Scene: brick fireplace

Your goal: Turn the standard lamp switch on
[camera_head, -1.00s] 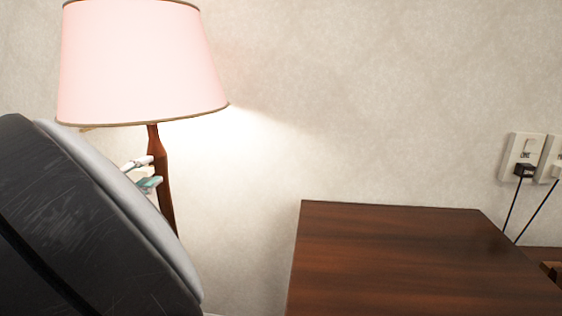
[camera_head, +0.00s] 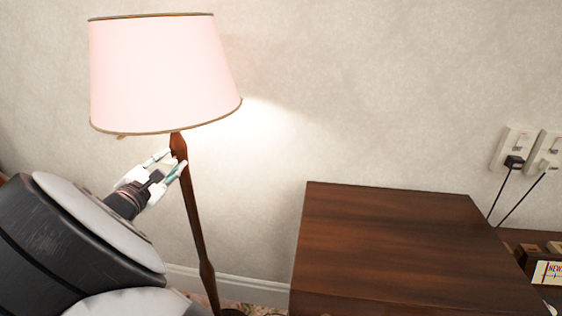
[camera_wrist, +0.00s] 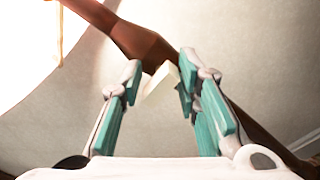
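The standard lamp has a pink shade (camera_head: 165,75) and a thin dark wooden pole (camera_head: 196,222), at the left in the head view. Bright light shows on the wall beside the shade. My gripper (camera_head: 174,160) is at the upper pole, just below the shade. In the wrist view my gripper (camera_wrist: 161,68) has its two teal-and-white fingers apart. A small cream block (camera_wrist: 159,82), which looks like the lamp switch, shows between the fingertips in front of the pole (camera_wrist: 138,42). I cannot tell whether a finger touches it. The switch is not clear in the head view.
A dark wooden cabinet (camera_head: 390,235) stands right of the lamp. Wall sockets (camera_head: 514,148) with plugs and black cords are at the far right. Bare wall lies between lamp and sockets.

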